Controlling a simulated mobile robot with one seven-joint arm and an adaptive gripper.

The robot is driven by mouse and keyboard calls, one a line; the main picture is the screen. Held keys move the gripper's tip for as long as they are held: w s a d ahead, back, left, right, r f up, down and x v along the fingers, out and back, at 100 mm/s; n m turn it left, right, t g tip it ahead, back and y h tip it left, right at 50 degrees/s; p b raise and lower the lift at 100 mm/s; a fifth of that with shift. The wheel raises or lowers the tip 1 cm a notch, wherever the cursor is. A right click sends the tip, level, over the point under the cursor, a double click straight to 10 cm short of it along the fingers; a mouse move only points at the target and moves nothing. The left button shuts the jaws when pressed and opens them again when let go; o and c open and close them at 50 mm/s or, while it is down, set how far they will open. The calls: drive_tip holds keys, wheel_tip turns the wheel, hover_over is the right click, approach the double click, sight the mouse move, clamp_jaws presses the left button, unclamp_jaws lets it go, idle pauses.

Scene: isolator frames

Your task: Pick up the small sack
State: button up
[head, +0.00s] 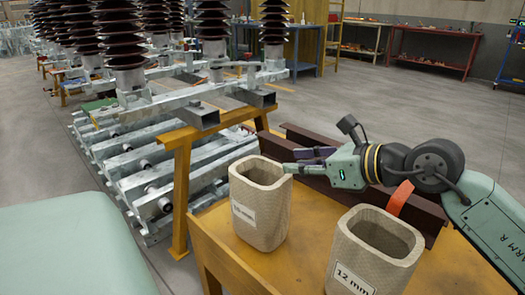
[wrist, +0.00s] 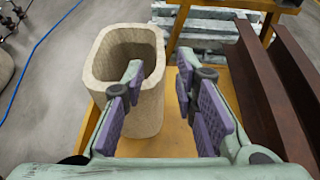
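Two beige, open-topped, stiff woven sacks stand upright on a yellow table. The left sack (head: 262,205) has a label ending in "mm", its number hard to read. The right sack (head: 372,250) is labelled "12 mm" and has an orange strap at its rim. My gripper (head: 295,160) reaches in from the right to the left sack's right rim. In the wrist view, my gripper (wrist: 160,68) is open. Its left finger overlaps the opening of a sack (wrist: 112,60), and its right finger is outside to the right. Contact with the wall cannot be told.
Dark red-brown beams (head: 310,140) lie along the table (head: 225,245) behind the sacks, close to my gripper. Steel frames with ribbed brown insulators (head: 120,40) stand at the back left. Grey floor (head: 420,90) is open at the back right.

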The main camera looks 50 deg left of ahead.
sight(274, 164)
drive_tip(key=x, duration=0.8)
drive_tip(key=shift+w+f+p, duration=0.1)
drive_tip(key=shift+w+p, duration=0.1)
drive_tip(key=shift+p, duration=0.1)
clamp_jaws()
idle(0.5)
